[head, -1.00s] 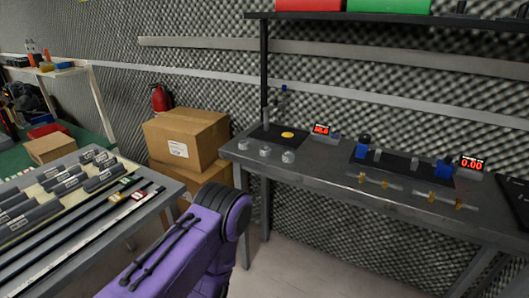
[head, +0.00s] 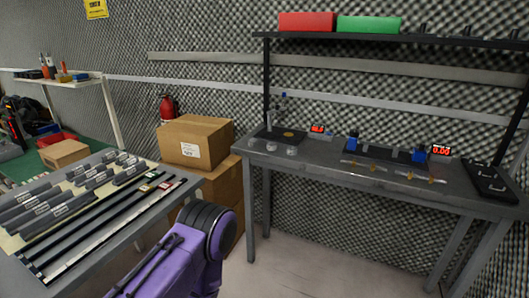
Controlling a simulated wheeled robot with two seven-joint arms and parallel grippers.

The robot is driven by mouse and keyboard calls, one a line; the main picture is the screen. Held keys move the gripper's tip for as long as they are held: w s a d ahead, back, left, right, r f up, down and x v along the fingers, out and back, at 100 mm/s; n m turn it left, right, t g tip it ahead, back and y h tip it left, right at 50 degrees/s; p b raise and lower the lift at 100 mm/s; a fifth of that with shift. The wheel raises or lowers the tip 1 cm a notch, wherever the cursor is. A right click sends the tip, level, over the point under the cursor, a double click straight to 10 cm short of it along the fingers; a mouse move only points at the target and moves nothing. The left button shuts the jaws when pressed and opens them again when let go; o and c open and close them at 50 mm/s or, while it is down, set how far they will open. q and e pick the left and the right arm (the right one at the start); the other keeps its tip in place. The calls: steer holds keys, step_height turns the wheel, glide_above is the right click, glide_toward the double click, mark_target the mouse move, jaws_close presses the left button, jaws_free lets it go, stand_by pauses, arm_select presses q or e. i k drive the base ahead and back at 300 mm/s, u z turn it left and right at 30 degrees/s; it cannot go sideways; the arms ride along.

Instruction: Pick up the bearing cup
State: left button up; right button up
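Small silver round pieces (head: 291,151) stand at the front left of the grey workbench (head: 340,172). They are cup-like, but too small for me to tell which, if any, is the bearing cup. Behind them a small yellowish disc (head: 288,134) lies on a dark mat below a small upright stand. A purple arm link of mine, with a black round joint, shows at the bottom centre, well short of the bench. Neither of my grippers shows in the head view.
Red displays (head: 441,150) and a fixture with blue blocks (head: 418,156) stand on the bench. A black case (head: 488,183) lies at its right end. Cardboard boxes (head: 196,142) are stacked left of the bench. A table with grey labelled holders (head: 95,180) is at left. Floor before the bench is clear.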

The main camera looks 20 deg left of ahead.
mark_target(271, 147)
steer(key=u, duration=0.3)
steer(key=i, duration=0.9)
steer(key=u, duration=0.1)
